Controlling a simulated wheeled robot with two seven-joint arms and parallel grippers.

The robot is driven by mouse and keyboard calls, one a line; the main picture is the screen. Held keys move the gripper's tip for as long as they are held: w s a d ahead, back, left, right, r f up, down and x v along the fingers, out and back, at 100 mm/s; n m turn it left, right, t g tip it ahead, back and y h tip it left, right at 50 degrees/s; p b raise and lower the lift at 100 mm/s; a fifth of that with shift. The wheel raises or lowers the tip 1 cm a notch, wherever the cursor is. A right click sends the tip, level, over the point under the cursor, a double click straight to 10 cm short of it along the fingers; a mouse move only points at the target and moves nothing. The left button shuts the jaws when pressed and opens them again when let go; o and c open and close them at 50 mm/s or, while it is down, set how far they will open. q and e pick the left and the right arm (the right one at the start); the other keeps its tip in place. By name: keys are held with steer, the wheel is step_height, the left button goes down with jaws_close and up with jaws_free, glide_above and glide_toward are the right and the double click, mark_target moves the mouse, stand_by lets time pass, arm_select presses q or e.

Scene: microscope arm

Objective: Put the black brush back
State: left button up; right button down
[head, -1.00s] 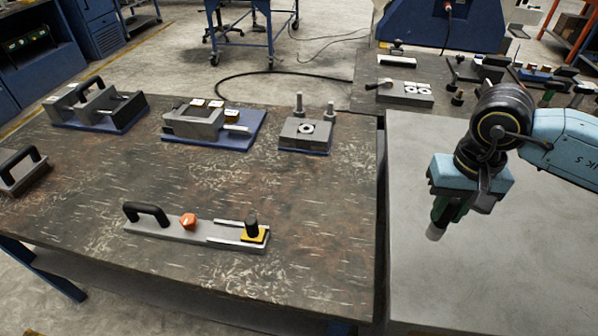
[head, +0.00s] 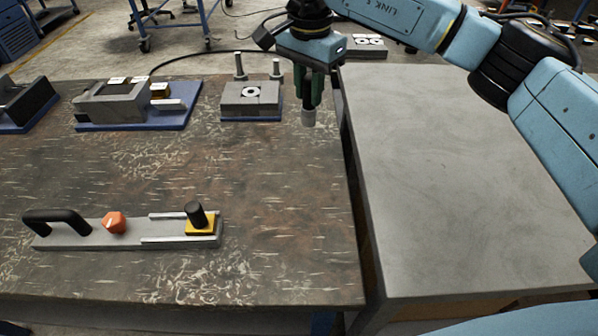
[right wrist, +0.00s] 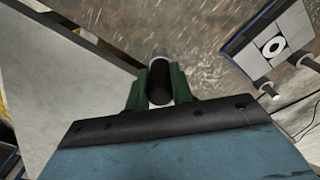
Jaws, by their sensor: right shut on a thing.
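My right gripper (head: 308,97) has green fingers and points down above the right edge of the dark worktable. It is shut on the black brush (head: 308,117), whose pale grey end sticks out below the fingers. In the right wrist view the brush (right wrist: 160,82) shows as a black cylinder with a light end, between the green fingers (right wrist: 160,92). The brush hangs roughly upright and seems clear of the table. Its upper part is hidden by the gripper. My left gripper is not in view.
A blue-based block with two upright pins (head: 252,98) stands left of the gripper. A grey fixture (head: 85,233) with an orange knob lies at front left. A larger fixture (head: 115,105) stands behind it. The pale grey table (head: 450,170) to the right is bare.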

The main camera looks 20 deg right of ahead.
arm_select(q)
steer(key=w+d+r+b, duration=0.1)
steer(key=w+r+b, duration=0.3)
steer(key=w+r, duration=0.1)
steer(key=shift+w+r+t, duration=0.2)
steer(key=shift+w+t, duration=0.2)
arm_select(e)
steer(key=shift+w+a+f+m, duration=0.25)
steer(key=shift+f+m, duration=0.25)
steer(key=shift+f, duration=1.2)
steer(key=shift+w+a+f+m, duration=0.2)
steer(key=shift+f+m, duration=0.3)
steer(key=shift+f, duration=1.25)
steer(key=shift+w+a+f+m, duration=0.25)
steer(key=shift+f+m, duration=0.25)
steer(key=shift+f, duration=1.2)
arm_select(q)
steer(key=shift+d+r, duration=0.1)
arm_select(e)
steer(key=shift+f, duration=0.15)
steer(key=c, duration=1.2)
jaws_free()
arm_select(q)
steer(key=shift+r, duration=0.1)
